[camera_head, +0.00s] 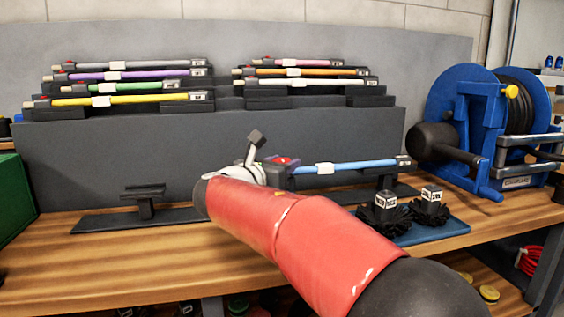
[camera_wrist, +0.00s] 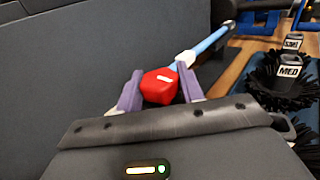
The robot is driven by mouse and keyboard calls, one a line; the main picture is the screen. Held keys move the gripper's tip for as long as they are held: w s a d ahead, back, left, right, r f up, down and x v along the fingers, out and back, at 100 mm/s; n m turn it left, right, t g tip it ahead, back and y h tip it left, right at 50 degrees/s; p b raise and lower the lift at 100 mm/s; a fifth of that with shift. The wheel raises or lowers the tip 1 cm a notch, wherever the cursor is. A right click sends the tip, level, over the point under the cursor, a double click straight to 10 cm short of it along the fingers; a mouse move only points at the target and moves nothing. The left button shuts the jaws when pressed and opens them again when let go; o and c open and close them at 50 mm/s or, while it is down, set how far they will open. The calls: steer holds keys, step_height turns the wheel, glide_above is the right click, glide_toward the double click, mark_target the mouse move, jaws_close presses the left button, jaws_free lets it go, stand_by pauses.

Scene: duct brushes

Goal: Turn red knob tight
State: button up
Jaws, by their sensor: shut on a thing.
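The red knob (camera_wrist: 160,86) sits between the two purple-grey fingers of my gripper (camera_wrist: 159,90) in the wrist view, and the fingers are shut on it. A white mark shows on the knob's top. The knob is at the near end of a blue rod (camera_wrist: 211,41) with a white collar (camera_wrist: 186,57). In the head view the red knob (camera_head: 284,161) shows as a small red patch on a dark block, and the blue rod (camera_head: 362,165) runs right from it. My red arm hides much of the gripper there.
Two black brushes (camera_head: 384,211) (camera_head: 430,207) stand on a blue mat (camera_head: 447,231) to the right. A blue hose reel (camera_head: 470,120) stands at the far right. Several coloured rods lie on a stepped rack (camera_head: 215,125) behind. An empty dark stand (camera_head: 146,205) is at left.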

steer(key=o, duration=0.9)
steer(key=shift+o, duration=0.2)
steer(key=v, duration=0.7)
steer(key=shift+s+a+b, duration=0.2)
steer(key=shift+s+b, duration=0.1)
steer(key=shift+b, duration=0.05)
